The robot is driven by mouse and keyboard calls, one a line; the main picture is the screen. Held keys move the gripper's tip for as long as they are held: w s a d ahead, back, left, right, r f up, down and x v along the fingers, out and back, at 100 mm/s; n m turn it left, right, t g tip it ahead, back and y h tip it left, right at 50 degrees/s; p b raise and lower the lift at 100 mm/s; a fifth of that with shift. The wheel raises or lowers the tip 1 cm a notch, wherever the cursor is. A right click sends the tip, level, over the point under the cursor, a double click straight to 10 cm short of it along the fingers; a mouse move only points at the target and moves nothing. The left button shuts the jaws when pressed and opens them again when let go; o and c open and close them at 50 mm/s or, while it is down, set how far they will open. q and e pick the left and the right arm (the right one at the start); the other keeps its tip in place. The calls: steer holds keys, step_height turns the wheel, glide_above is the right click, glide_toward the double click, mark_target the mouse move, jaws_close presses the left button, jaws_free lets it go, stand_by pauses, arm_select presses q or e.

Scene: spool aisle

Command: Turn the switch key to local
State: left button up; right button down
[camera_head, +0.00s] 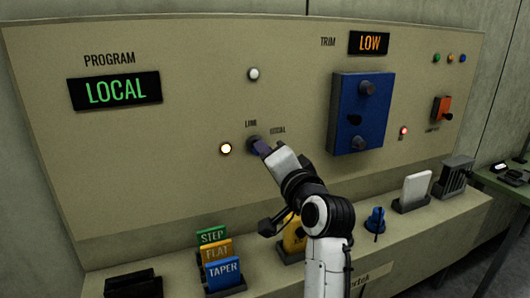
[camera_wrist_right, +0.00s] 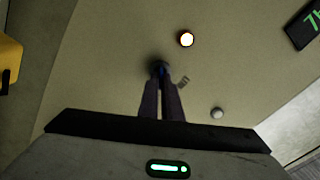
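The switch key (camera_head: 253,143) is on the beige panel, below the words LINE and a partly covered LOCAL. My right gripper (camera_head: 262,147) is at it and hides most of it. In the right wrist view, the two fingers of my right gripper (camera_wrist_right: 161,76) are close together, with a bit of dark blue between their tips; they appear shut on the key. The key's exact angle is hidden. The PROGRAM display (camera_head: 115,91) reads LOCAL in green. My left gripper is not in view.
A lit lamp (camera_head: 225,149) is left of the key and a white lamp (camera_head: 254,74) above. A blue box (camera_head: 361,112) with knobs sticks out at the right, near my arm. The ledge below holds STEP, FLAT and TAPER tags (camera_head: 223,272) and a white block (camera_head: 416,187).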

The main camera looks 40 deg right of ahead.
steer(key=c, duration=2)
jaws_free()
steer(key=shift+r, duration=0.1)
steer(key=shift+r, duration=4.95)
